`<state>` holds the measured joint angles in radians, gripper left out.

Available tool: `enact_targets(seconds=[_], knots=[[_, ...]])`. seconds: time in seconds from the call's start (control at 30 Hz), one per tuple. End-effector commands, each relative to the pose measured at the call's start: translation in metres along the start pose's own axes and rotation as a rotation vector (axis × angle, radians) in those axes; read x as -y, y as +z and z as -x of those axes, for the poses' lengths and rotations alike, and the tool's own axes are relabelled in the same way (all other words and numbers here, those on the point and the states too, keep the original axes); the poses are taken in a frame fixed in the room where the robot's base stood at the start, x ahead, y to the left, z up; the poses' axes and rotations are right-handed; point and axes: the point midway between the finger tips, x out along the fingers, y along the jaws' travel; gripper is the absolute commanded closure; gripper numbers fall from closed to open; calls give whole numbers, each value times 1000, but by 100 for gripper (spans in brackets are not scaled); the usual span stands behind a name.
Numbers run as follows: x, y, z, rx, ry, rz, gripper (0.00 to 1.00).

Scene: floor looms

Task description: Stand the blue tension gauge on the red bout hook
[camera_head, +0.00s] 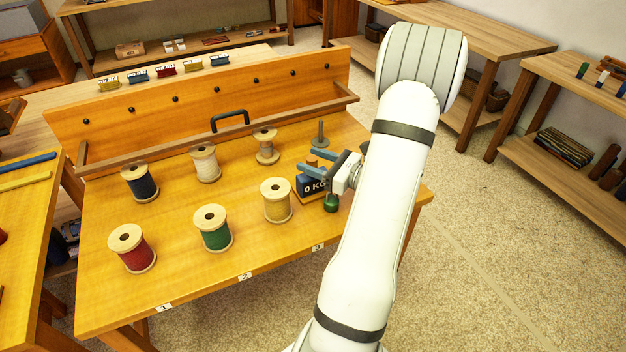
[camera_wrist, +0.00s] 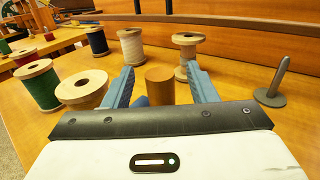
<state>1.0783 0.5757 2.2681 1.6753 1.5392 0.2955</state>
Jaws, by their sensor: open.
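A dark blue block marked "0 KG" (camera_head: 309,187), which looks like the blue tension gauge, sits at the right end of the wooden bench. A short wooden cylinder (camera_wrist: 160,87) stands between my fingers in the wrist view, apparently its top knob; my gripper hides much of the gauge. My gripper (camera_head: 317,162) is open, with its two blue fingers either side of the cylinder and a gap visible at the right in the wrist view (camera_wrist: 160,70). A small red piece (camera_head: 165,69) sits in a row on the bench behind; I cannot tell whether it is the red bout hook.
Spools stand in two rows on the bench, with a yellow one (camera_head: 276,200) just left of the gauge. A grey pin on a round base (camera_head: 320,141) stands behind my gripper. A pegged backboard (camera_head: 200,100) closes the rear. A green object (camera_head: 331,202) shows beneath my gripper.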

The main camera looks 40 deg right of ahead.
Motion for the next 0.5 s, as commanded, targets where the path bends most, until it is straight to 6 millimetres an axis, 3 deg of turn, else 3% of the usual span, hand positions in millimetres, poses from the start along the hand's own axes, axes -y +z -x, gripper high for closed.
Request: enact_targets(seconds=[0.1, 0.33, 0.5], knots=[[0, 0, -10, -1, 1, 0, 48], [0, -1, -11, 0, -1, 0, 48], [0, -1, -11, 0, -1, -1, 61]])
